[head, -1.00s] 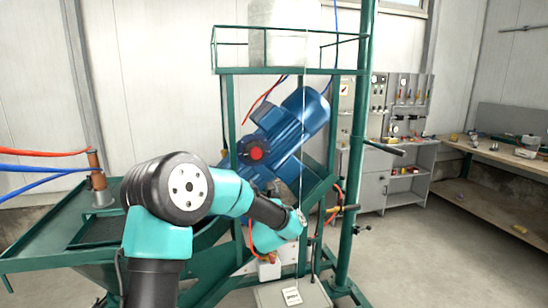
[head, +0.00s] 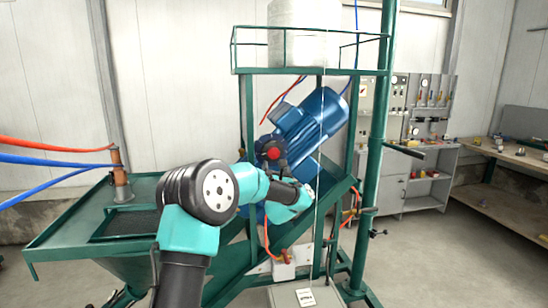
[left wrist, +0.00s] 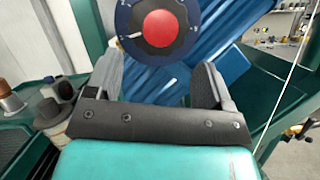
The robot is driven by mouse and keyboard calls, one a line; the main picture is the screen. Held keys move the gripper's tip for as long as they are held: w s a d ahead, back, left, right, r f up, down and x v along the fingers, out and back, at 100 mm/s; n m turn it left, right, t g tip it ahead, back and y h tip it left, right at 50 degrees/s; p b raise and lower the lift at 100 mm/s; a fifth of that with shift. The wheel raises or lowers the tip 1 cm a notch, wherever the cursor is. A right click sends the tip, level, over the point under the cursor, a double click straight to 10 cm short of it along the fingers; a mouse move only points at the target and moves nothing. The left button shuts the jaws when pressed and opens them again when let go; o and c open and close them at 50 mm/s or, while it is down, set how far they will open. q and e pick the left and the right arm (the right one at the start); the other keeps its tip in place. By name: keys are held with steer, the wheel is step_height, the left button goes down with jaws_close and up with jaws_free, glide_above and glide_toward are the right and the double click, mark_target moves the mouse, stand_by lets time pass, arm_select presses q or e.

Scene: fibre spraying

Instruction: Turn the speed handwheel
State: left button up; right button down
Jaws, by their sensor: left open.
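The speed handwheel is a red round knob on a dark blue dial with white marks. It shows in the head view (head: 272,153) on the blue motor unit (head: 312,120), and at the top middle of the left wrist view (left wrist: 160,28). My left gripper (left wrist: 157,78) is open and empty. Its two dark fingers lie below the dial, one to each side, pointing towards it; the knob is beyond the fingertips and not between them. In the head view my left arm partly covers the area below the knob. My right gripper is not in view.
A green frame (head: 370,200) with a post and rails surrounds the motor. A green hopper table (head: 60,235) with a hose fitting (head: 119,175) stands left. A grey cabinet (head: 415,180) and workbench (head: 500,200) stand behind right.

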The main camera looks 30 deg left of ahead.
mark_target(274, 154)
arm_select(q)
steer(key=shift+x, duration=3.9)
steer(key=c, duration=0.9)
